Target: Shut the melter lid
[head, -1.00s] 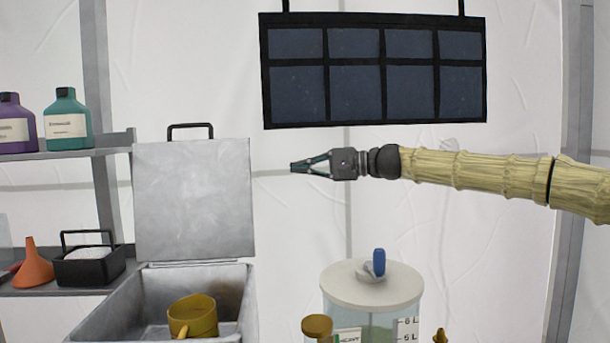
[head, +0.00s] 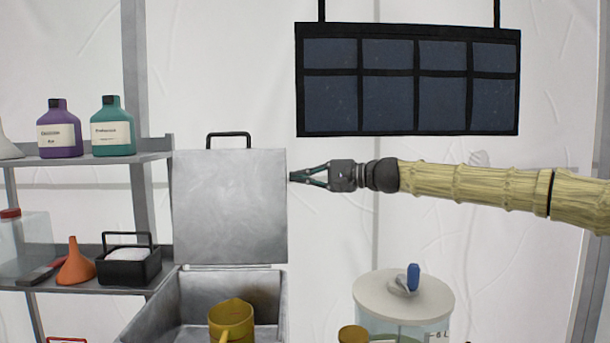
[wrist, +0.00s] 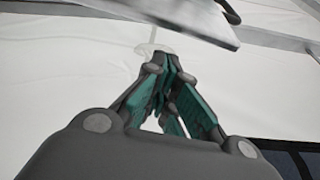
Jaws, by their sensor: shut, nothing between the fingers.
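The melter lid (head: 230,208) is a grey metal plate standing upright, open, at the back of the melter box (head: 165,310). A black handle (head: 228,136) sits on its top edge. In the wrist view the lid's edge (wrist: 195,20) crosses the top of the picture. My gripper (head: 291,177) is shut and empty, pointing left, and its tips overlap or lie close to the lid's right edge in the head view. I cannot tell whether they touch. The fingertips also show in the wrist view (wrist: 160,58), below the lid's edge.
A yellow jug (head: 230,322) sits inside the melter box. A round white-lidded tank (head: 370,298) stands to its right, below my arm. A shelf (head: 100,158) with bottles is at left. A dark panel (head: 408,85) hangs above my arm.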

